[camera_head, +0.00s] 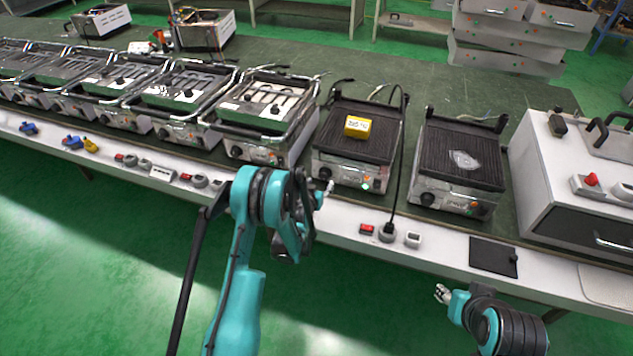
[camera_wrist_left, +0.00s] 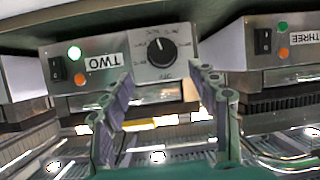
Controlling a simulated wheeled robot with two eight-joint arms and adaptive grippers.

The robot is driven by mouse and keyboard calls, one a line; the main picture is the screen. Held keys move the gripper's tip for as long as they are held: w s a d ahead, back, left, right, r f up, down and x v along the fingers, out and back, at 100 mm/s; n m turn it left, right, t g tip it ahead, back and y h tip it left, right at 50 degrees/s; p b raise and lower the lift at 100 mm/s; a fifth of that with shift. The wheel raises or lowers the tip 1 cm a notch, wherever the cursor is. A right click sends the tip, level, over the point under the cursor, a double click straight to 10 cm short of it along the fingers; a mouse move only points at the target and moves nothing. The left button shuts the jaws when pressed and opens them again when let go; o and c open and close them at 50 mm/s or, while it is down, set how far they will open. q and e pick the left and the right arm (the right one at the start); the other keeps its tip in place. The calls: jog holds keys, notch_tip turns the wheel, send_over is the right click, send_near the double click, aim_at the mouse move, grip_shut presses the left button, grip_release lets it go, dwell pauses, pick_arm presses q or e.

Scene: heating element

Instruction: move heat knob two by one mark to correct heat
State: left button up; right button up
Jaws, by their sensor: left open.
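Heater two's front panel is in the left wrist view, upside down, with a "TWO" label (camera_wrist_left: 103,62). Its round black heat knob (camera_wrist_left: 160,52) has a white pointer line toward the picture's top, among small dial marks too blurred to read. My left gripper (camera_wrist_left: 162,100) is open, its two fingers spread below and to either side of the knob, not touching it. In the head view the left gripper (camera_head: 325,190) is just in front of heater two (camera_head: 345,172). My right gripper (camera_head: 442,292) hangs apart at lower right; its opening is unclear.
A yellow block (camera_head: 357,127) lies on heater two's ribbed plate. Heater three (camera_head: 245,152) stands to its left, another grill (camera_head: 455,202) to its right. A black cable runs down to a socket (camera_head: 387,233) on the table's front strip. A white machine (camera_head: 560,190) stands farther right.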

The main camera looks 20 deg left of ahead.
aim_at(324, 177)
pick_arm(q)
jog(key=x, duration=0.2)
jog(key=b+x, duration=0.1)
jog(key=x, duration=0.1)
jog(key=f+b+x, duration=0.1)
jog(key=x, duration=0.2)
jog(key=shift+s+a+f, duration=0.15)
jog(key=shift+w+f+b, duration=0.1)
jog(key=shift+w+b, duration=0.2)
jog(key=shift+w, duration=0.2)
jog(key=shift+c, duration=0.4)
jog(key=c, duration=1.1)
